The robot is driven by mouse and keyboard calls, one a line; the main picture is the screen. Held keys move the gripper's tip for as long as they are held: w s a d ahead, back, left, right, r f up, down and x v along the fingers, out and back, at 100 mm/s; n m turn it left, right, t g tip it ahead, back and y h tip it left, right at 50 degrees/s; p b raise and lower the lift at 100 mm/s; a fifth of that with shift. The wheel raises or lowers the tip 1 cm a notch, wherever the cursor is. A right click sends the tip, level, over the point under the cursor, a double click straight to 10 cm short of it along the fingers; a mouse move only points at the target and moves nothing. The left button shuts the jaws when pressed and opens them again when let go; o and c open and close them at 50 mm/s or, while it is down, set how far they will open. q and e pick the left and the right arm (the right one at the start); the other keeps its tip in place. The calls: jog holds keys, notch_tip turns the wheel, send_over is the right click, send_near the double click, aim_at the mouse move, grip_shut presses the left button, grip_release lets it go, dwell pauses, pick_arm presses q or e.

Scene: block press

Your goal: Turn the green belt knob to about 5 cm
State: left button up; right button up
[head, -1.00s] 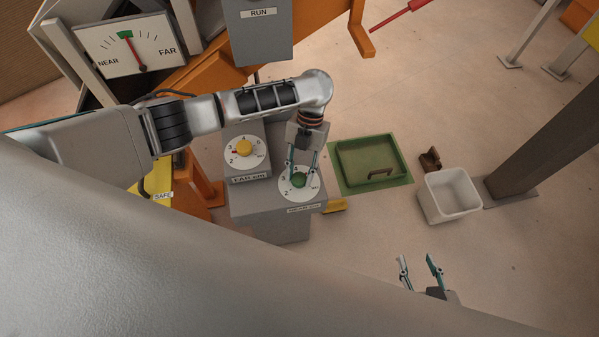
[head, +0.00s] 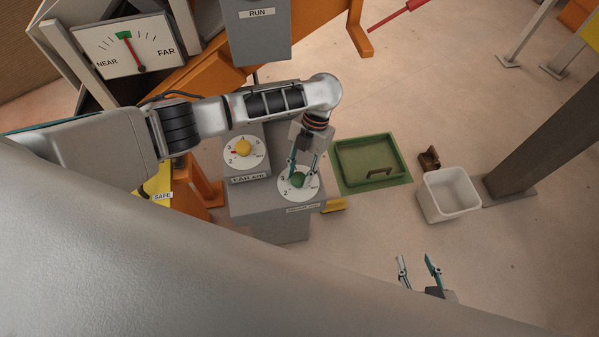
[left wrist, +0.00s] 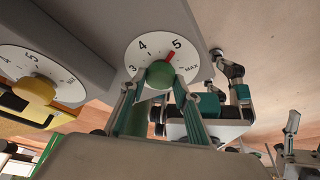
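The green belt knob (head: 299,180) sits on a white dial on the right part of a grey console (head: 285,227). My right gripper (head: 419,270) is open and empty at the lower right, away from the console.
A yellow knob (head: 243,148) on its own dial stands left of the green one. A NEAR/FAR gauge (head: 125,45) has its needle at the green band. A green tray (head: 370,160), a brown block (head: 429,158) and a white bin (head: 450,194) are to the right.

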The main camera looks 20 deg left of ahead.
pick_arm(q)
jog(key=o, duration=0.4)
jog(key=v, duration=1.2)
jog(key=shift+f, duration=0.1)
